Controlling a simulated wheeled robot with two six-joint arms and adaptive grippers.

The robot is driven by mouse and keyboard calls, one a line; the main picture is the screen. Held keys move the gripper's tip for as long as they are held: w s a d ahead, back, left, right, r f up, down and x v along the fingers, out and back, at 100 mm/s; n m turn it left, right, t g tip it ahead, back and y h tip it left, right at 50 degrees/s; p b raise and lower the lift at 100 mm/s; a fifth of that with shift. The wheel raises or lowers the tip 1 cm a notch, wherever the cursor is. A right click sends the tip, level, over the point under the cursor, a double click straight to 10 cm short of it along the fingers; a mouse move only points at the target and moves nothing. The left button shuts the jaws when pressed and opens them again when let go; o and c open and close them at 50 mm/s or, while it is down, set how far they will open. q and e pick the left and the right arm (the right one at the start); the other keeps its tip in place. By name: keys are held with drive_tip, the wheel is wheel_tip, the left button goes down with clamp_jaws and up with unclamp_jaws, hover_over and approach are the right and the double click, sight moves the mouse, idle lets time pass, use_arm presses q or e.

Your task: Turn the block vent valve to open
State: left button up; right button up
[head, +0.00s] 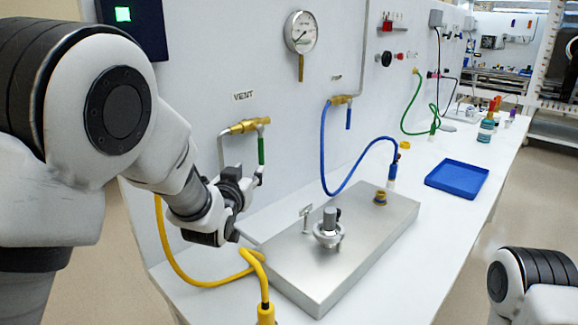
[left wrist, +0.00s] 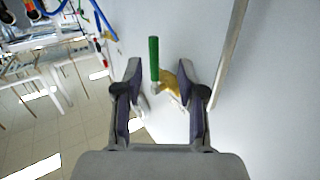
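The vent valve (head: 244,126) is a brass valve on the wall under a "VENT" label, with a green lever handle (head: 261,150) hanging down from its right end. My left gripper (head: 258,178) is just below the handle. In the left wrist view, the gripper (left wrist: 163,85) is open with nothing held. The green handle (left wrist: 154,58) and brass body (left wrist: 170,83) appear between its fingers. I cannot tell how deep the handle is between them, and no contact shows. My right gripper is out of view.
A metal block (head: 350,245) with a small fitting stands on the bench below. A yellow hose (head: 190,280) runs in front, and a blue hose (head: 325,150) hangs from a second brass valve (head: 341,99) with a blue handle. A blue tray (head: 457,178) lies farther right. A gauge (head: 301,32) is above.

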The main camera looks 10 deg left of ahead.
sight(260, 153)
use_arm(q)
drive_tip(key=shift+w+d+r+n+t, duration=0.15)
drive_tip(key=shift+w+d+r+t, duration=0.2)
drive_tip(key=shift+w, duration=0.3)
drive_tip(key=shift+w+d+r+n+t, duration=0.15)
drive_tip(key=shift+w+d+r, duration=0.15)
drive_tip(key=shift+w+r, duration=0.25)
drive_tip(key=w+p, duration=0.1)
drive_tip(key=w, duration=0.5)
drive_tip(key=shift+w+a+f, duration=0.1)
drive_tip(key=shift+w, duration=0.15)
drive_tip(key=shift+s, duration=0.1)
drive_tip(key=shift+c, duration=1)
clamp_jaws()
